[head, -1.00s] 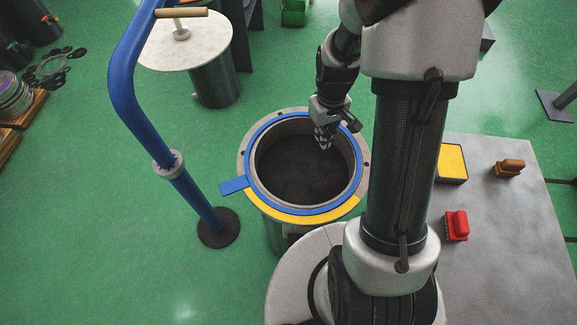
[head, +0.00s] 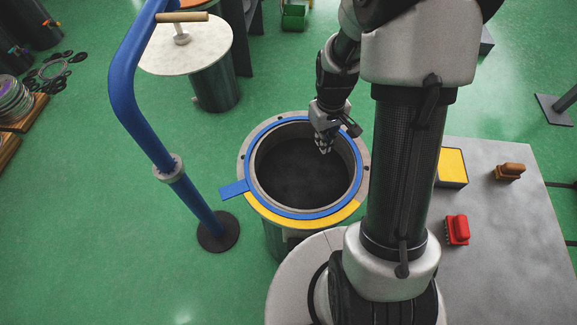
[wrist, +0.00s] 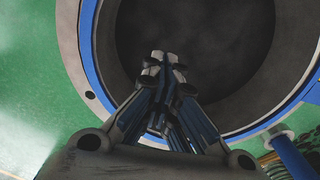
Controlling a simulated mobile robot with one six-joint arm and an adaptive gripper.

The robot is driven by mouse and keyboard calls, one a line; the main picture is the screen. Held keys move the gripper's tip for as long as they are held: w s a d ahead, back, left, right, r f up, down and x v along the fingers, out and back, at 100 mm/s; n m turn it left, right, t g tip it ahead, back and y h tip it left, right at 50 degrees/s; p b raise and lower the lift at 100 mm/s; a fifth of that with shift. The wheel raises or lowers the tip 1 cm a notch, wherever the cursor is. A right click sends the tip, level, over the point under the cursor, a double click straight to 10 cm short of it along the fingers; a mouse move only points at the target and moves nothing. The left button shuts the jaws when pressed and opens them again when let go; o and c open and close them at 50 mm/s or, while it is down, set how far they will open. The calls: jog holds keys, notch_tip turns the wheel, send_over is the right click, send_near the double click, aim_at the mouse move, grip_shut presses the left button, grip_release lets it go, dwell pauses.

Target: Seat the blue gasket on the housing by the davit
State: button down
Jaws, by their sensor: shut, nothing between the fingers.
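The blue gasket (head: 264,200) lies around the top flange of the housing (head: 246,158) by the blue davit (head: 148,140). Its tab (head: 234,190) sticks out past the flange edge toward the davit's base. It also shows in the wrist view as a blue band (wrist: 92,60) around the dark opening. A yellow arc (head: 318,217) shows on the near edge of the flange. My gripper (head: 325,148) is shut and empty, over the right far part of the opening. The wrist view shows its closed fingertips (wrist: 164,66) over the dark bore.
A round white lid with a handle (head: 185,45) sits on another cylinder at the back left. A grey table (head: 490,220) at the right holds a yellow block (head: 451,167), a red part (head: 456,229) and a brown part (head: 509,171).

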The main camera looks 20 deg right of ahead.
jog(key=shift+f+b, duration=0.6)
jog(key=shift+f, duration=0.3)
dwell(1.2)
dwell(0.5)
jog(key=s+a+r+t, duration=0.1)
jog(key=s+a+r, duration=0.15)
jog(key=r, duration=0.55)
jog(key=s+a+r+t, duration=0.1)
jog(key=s+a+r, duration=0.15)
jog(key=r, duration=0.55)
jog(key=s+a+r+t, duration=0.1)
jog(key=s+a+r, duration=0.1)
jog(key=s+r, duration=0.2)
jog(key=s+a+r+m+t, duration=0.1)
jog(key=s+a+r, duration=0.2)
jog(key=s, duration=0.4)
jog(key=shift+s+a+r+t, duration=0.3)
jog(key=shift+s+a+r, duration=0.05)
jog(key=shift+r, duration=0.55)
jog(key=shift+w, duration=0.1)
